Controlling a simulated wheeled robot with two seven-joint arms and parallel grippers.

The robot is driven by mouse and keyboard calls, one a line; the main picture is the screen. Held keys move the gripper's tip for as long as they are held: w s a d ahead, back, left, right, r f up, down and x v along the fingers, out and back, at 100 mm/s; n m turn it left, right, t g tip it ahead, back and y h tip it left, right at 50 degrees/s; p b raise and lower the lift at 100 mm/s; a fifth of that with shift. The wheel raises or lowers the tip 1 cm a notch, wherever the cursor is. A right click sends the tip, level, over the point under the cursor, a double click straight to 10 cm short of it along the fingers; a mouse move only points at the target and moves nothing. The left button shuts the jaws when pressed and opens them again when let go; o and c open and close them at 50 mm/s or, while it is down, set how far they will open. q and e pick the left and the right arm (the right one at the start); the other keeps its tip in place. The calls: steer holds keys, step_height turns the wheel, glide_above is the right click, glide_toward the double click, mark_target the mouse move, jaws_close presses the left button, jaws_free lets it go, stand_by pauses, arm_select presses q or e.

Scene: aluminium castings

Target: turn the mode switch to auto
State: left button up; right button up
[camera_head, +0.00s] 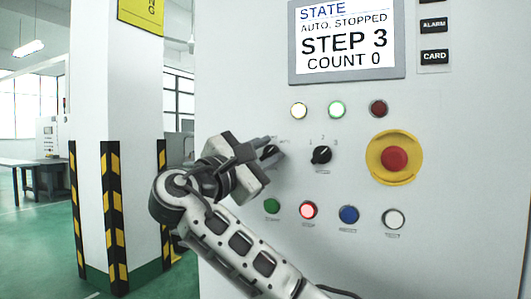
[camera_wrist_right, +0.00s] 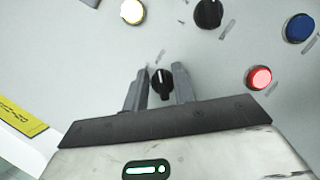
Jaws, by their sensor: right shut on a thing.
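The mode switch is a small black rotary knob (camera_head: 270,151) on the light grey panel, left of a second black knob. In the head view it is partly hidden by my right gripper (camera_head: 257,153). In the right wrist view the knob (camera_wrist_right: 162,82) stands between the two fingers of my right gripper (camera_wrist_right: 160,88), with its white mark near the top. The gripper is shut on this knob. The screen (camera_head: 346,40) reads "AUTO. STOPPED", "STEP 3", "COUNT 0". My left gripper is in neither view.
A second knob (camera_head: 321,155) marked 1, 2, 3 sits to the right. Beyond it is a red emergency button (camera_head: 394,159) on a yellow ring. Lamps line the row above; green, lit red (camera_head: 308,210), blue and white buttons line the row below.

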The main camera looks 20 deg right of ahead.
steer(key=o, duration=0.6)
steer(key=b+v, duration=0.1)
steer(key=v, duration=1.5)
